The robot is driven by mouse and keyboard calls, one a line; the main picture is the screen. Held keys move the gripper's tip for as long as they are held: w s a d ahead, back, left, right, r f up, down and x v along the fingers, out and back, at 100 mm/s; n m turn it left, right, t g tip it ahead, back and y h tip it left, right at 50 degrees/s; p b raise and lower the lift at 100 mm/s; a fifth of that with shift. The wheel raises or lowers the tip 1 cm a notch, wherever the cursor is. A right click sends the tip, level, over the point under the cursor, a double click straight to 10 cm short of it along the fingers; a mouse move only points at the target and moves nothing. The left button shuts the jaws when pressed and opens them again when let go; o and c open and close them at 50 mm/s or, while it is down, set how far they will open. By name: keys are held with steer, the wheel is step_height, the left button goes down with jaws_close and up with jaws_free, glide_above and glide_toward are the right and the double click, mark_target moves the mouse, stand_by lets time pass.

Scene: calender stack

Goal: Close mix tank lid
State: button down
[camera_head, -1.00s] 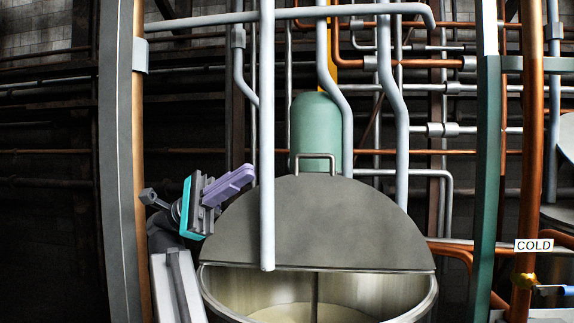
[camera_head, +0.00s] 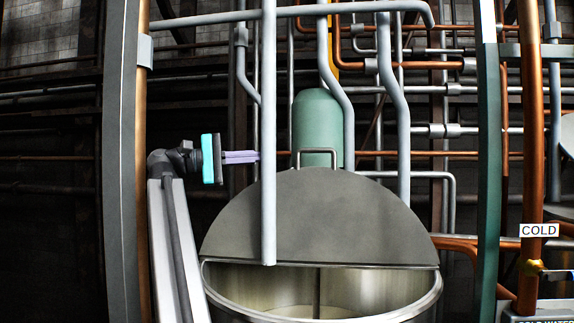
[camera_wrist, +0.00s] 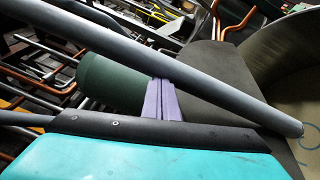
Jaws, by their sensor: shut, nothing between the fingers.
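The mix tank (camera_head: 432,292) is a round metal vessel at the bottom centre; its front half is open, showing a pale inside. The grey half-disc lid (camera_head: 340,220) has its straight edge across the tank's middle and its curved edge away from me. I cannot tell whether it stands up or lies back. Its metal handle (camera_head: 317,152) is at the far edge. My gripper (camera_head: 256,157), with purple fingers, is shut and empty, left of the handle and apart from it. In the wrist view, the fingertips (camera_wrist: 162,98) are partly hidden by a pipe; the lid (camera_wrist: 215,75) is right of them.
A light grey vertical pipe (camera_head: 268,130) hangs in front of the lid, close to my fingertips. A green cylinder (camera_head: 317,118) stands behind the handle. A green post (camera_head: 488,170) and a COLD label (camera_head: 539,230) are at the right. A grey post (camera_head: 118,150) is at the left.

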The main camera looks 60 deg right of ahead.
steer(key=w+d+t+b, duration=0.1)
steer(key=w+d+t, duration=0.2)
steer(key=w+d, duration=0.1)
steer(key=shift+w+r+h, duration=0.1)
steer(key=shift+h, duration=0.3)
steer(key=s+d, duration=0.4)
steer(key=s, duration=0.4)
steer(key=shift+s+d+b, duration=0.2)
steer(key=shift+d+b, duration=0.05)
steer(key=shift+b, duration=0.05)
stand_by(0.8)
